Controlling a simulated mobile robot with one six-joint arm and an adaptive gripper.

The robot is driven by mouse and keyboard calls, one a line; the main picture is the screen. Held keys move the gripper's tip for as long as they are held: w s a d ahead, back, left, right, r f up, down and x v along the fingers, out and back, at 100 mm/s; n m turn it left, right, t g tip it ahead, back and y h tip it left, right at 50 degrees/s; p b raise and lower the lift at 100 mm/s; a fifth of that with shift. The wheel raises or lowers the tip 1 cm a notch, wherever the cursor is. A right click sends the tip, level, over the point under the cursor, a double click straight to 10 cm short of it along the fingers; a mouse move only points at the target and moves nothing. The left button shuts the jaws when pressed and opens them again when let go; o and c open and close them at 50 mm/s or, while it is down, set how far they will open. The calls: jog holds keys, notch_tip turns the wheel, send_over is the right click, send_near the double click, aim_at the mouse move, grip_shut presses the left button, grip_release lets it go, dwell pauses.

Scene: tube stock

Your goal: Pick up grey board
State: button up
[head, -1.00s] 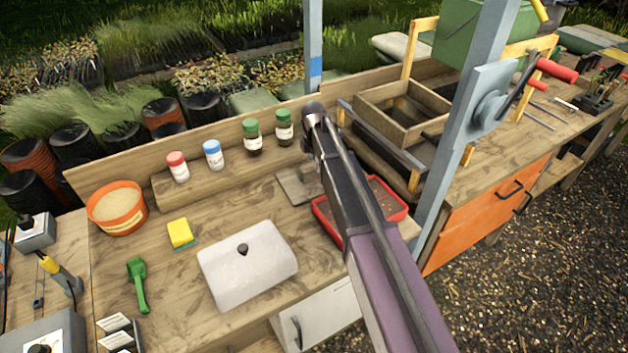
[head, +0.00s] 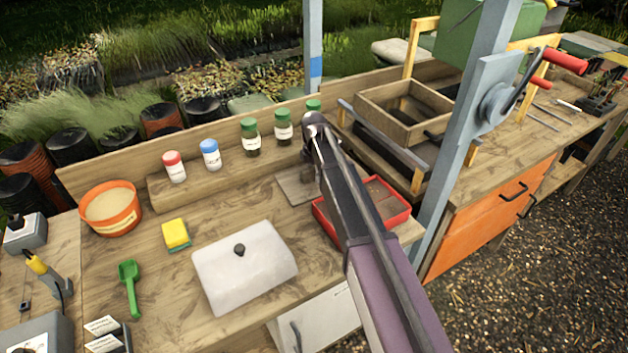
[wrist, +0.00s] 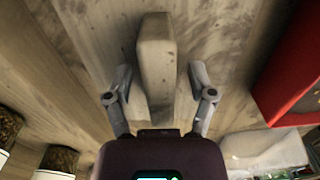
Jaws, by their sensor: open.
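The grey board (head: 292,186) lies on the wooden bench, just left of the red tray in the head view. My arm hides part of it there. In the wrist view a narrow greyish wooden piece of the board (wrist: 155,50) stands between the fingers, with a gap on each side. My gripper (wrist: 160,78) is open, with one finger on either side of this piece and no visible grip on it. In the head view the fingers are mostly hidden behind my arm.
The red tray (head: 398,218) is close on the right. Green-capped jars (head: 283,130) stand on the ledge behind. A white lidded box (head: 245,270) sits in front, and a yellow sponge (head: 176,233) to the left. A blue-grey post (head: 455,150) rises right of my arm.

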grip_shut()
dwell(0.3)
jog(key=shift+r, duration=0.25)
notch_tip(320, 180, up, 10)
jog(key=p, duration=1)
jog(key=shift+f, duration=0.25)
jog(key=shift+s, duration=0.1)
dwell(0.5)
